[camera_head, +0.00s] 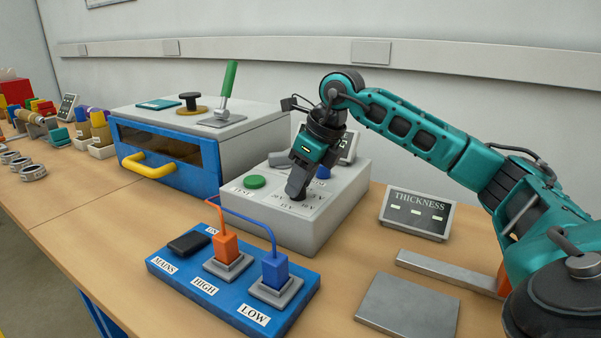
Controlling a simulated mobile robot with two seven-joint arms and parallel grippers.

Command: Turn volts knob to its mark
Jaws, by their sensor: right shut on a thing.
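A light grey control box (285,229) stands in the middle of the table, with printed labels on its sloped top. My right gripper (298,189) points down onto the box top and is shut on the dark volts knob (298,198). The fingers hide most of the knob, so its pointer and the mark cannot be made out. Small scale figures show around it but are too small to read surely. A green button (255,182) is left of the knob and a blue button (323,172) is behind it. My left gripper is not in view.
A blue board (165,274) with orange and blue plugs labelled HIGH and LOW stands in front. A blue-fronted oven-like box (245,150) is behind left. A THICKNESS display (418,214) and grey plates (408,308) lie at right, near my arm.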

